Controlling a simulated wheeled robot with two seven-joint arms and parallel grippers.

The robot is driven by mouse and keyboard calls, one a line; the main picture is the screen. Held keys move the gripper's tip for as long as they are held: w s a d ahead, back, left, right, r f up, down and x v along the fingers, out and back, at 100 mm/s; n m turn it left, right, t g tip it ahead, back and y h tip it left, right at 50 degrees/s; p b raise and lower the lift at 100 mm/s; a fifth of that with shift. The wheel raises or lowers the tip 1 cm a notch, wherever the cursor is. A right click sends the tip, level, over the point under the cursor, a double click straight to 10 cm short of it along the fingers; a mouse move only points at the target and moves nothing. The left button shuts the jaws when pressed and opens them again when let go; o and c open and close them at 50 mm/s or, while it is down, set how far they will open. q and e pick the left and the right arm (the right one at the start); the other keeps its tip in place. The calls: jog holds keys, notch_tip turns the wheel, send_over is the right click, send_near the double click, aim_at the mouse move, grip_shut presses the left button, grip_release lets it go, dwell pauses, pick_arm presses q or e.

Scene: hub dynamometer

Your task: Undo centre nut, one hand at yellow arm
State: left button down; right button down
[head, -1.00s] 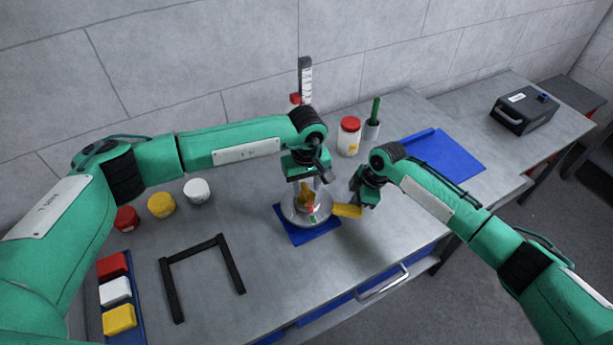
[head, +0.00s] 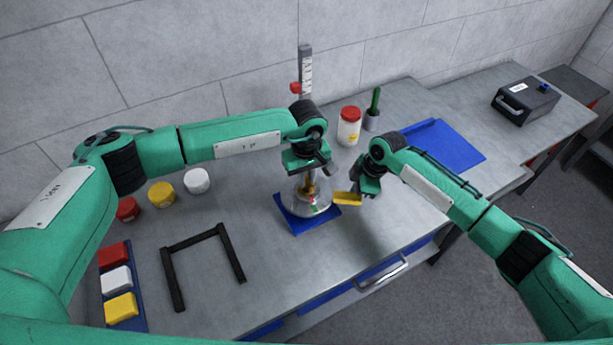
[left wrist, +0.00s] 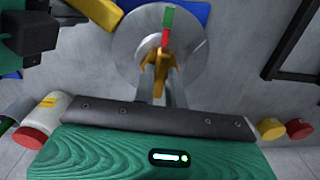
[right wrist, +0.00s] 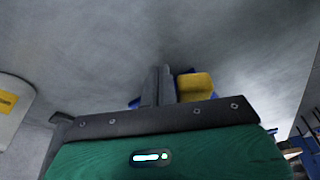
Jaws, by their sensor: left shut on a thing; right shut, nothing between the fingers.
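A round silver disc (head: 318,208) sits on a blue base (head: 290,215), with a golden winged centre nut (left wrist: 158,70) at its middle. A red-and-green mark (left wrist: 167,25) lies on the disc. My left gripper (head: 309,186) points down over the disc and is shut on the nut; in the left wrist view its fingers sit on both sides of it. The yellow arm (head: 347,198) sticks out to the right of the disc. My right gripper (head: 362,194) is shut and empty beside its outer end. The right wrist view shows the yellow arm (right wrist: 195,87) just right of the closed fingers.
A black U-shaped frame (head: 175,280) lies at the front left. Red, white and yellow blocks (head: 116,281) lie on a blue strip. Several lidded pots (head: 161,194) stand behind. A jar (head: 349,126), a scale post (head: 305,75) and a blue tray (head: 450,148) are at the back.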

aim_at(354, 201)
pick_arm(q)
jog(key=n, duration=0.6)
jog(key=shift+n, duration=0.3)
jog(key=n, duration=0.6)
pick_arm(e)
jog(key=shift+s+a, duration=0.2)
jog(key=shift+s, duration=1.35)
jog(key=shift+s+a, duration=0.25)
jog(key=shift+s, duration=0.45)
jog(key=shift+s+a, duration=0.2)
jog(key=shift+s, duration=0.5)
jog(key=shift+s+a, duration=0.1)
